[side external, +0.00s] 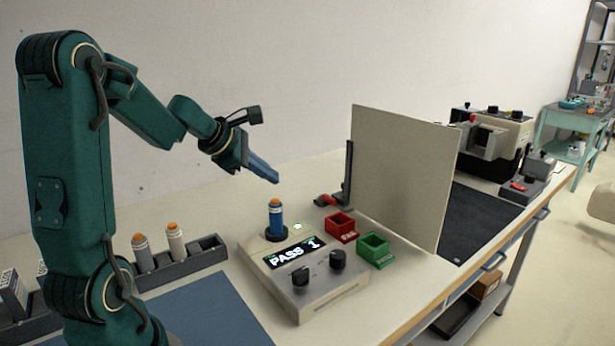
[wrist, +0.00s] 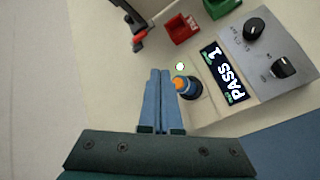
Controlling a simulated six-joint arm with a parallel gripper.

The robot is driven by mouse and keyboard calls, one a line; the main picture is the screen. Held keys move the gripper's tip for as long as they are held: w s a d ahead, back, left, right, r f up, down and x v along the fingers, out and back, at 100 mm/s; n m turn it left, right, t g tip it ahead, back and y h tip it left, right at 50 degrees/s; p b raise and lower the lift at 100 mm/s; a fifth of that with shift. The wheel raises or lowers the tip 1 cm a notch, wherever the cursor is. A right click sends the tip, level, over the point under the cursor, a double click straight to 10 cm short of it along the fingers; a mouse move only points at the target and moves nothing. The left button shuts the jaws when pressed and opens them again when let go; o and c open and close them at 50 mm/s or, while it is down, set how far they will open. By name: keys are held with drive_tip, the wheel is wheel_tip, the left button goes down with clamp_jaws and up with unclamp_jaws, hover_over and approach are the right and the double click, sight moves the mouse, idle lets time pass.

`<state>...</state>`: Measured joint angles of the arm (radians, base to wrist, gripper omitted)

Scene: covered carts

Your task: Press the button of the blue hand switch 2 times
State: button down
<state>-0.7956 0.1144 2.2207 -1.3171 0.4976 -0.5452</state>
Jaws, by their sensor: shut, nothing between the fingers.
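The blue hand switch (side external: 275,218) stands upright in a dark round socket at the back left corner of a beige tester box (side external: 318,291). Its orange button is on top, and it also shows in the wrist view (wrist: 184,87). My gripper (side external: 277,180) is shut and empty, with its blue fingers pointing down and to the right. Its tips are above the switch, apart from the button in the side view. In the wrist view the closed fingers (wrist: 160,72) are just left of the switch. The box display (side external: 295,252) reads "PASS 1", and a small light beside the switch glows.
A grey and a cream hand switch (side external: 176,242) with orange tops stand in a dark rack (side external: 190,262) at left. A red bin (side external: 342,227) and a green bin (side external: 375,250) sit right of the box. A beige upright panel (side external: 405,170) stands behind them.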

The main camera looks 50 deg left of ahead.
sight(275, 201)
drive_tip(key=shift+r, duration=1.4)
idle(1.4)
wheel_tip(275, 201, up, 4)
drive_tip(key=shift+f, duration=0.1)
idle(0.3)
drive_tip(key=shift+f, duration=0.1)
drive_tip(key=shift+f, duration=4.35)
drive_tip(key=shift+f, duration=0.1)
drive_tip(key=shift+f, duration=0.3)
